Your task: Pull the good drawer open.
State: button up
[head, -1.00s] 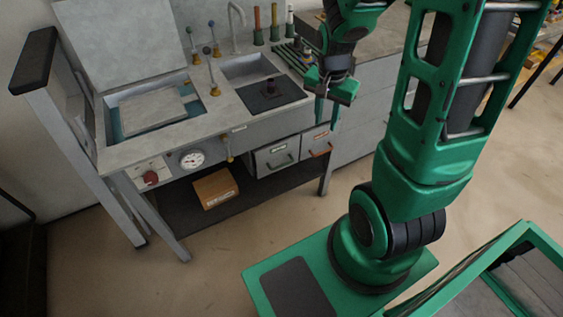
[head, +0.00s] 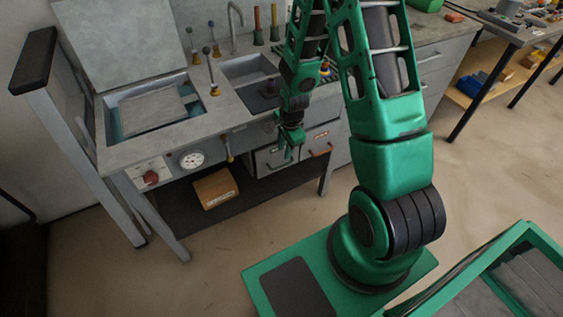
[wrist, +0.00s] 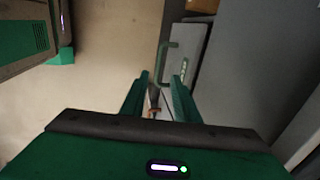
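Two drawers sit side by side under the bench. The right drawer (head: 322,134) has an orange-red handle (head: 322,151). The labels are too small to read. My gripper (head: 291,152) is in front of the drawers and partly hides the left one. In the wrist view its fingers (wrist: 159,98) are apart. A dark bar with an orange end (wrist: 153,97) shows between them; I cannot tell whether they touch it.
A cardboard box (head: 215,188) lies on the low shelf left of the drawers. A gauge (head: 192,159) and a red knob (head: 150,178) are on the bench front. A bench leg (head: 326,178) stands below the right drawer. The floor in front is clear.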

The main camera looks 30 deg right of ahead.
aim_at(282, 165)
jog(key=f, duration=0.3)
jog(key=w+f, duration=0.1)
jog(key=f, duration=0.5)
jog(key=shift+w+f, duration=0.1)
jog(key=shift+w, duration=0.2)
grip_shut()
